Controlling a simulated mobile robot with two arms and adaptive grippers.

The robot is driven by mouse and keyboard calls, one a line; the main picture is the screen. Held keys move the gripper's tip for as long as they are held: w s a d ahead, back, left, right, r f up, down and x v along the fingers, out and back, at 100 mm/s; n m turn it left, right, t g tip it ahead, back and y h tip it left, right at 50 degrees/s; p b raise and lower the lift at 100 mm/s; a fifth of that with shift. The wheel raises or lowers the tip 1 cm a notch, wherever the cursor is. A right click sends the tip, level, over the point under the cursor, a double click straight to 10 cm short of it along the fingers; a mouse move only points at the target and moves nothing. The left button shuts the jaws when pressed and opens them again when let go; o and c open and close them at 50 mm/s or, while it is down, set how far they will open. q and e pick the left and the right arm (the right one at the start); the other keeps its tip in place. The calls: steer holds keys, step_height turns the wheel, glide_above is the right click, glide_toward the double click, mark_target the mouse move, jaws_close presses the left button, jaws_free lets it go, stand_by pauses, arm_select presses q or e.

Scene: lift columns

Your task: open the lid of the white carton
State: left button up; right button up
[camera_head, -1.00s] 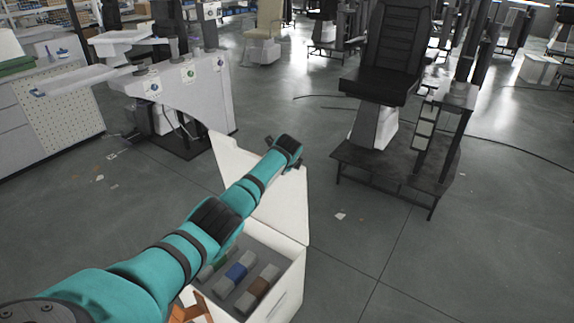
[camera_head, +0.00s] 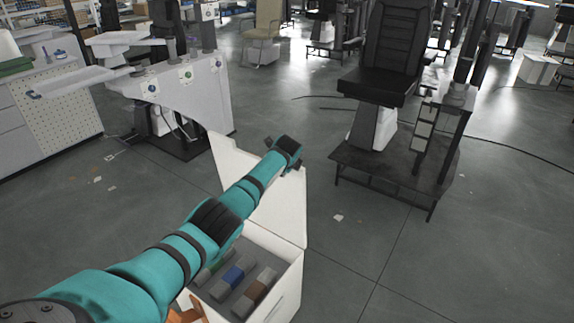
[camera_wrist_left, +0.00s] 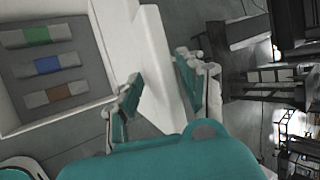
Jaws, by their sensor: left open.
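The white carton (camera_head: 285,292) stands on the floor at the bottom middle of the head view. Its lid (camera_head: 283,212) is raised and stands up from the far edge. Inside lie grey blocks with a green, a blue (camera_head: 235,273) and a brown band. In the left wrist view the carton's interior (camera_wrist_left: 88,90) shows at the left and the lid (camera_wrist_left: 150,50) in the middle. My left gripper (camera_head: 283,155) is at the lid's upper part. In the wrist view its two fingers (camera_wrist_left: 158,90) are apart, one on each side of the lid. My right gripper is not seen.
A dark platform with a black chair (camera_head: 385,75) stands beyond the carton to the right. A white machine (camera_head: 185,95) and a pegboard bench (camera_head: 50,115) stand at the left. The grey floor (camera_head: 370,250) right of the carton is mostly clear.

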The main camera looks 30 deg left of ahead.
arm_select(q)
steer(key=v, duration=1.1)
steer(key=shift+s+d+r, duration=0.2)
steer(key=shift+s, duration=0.1)
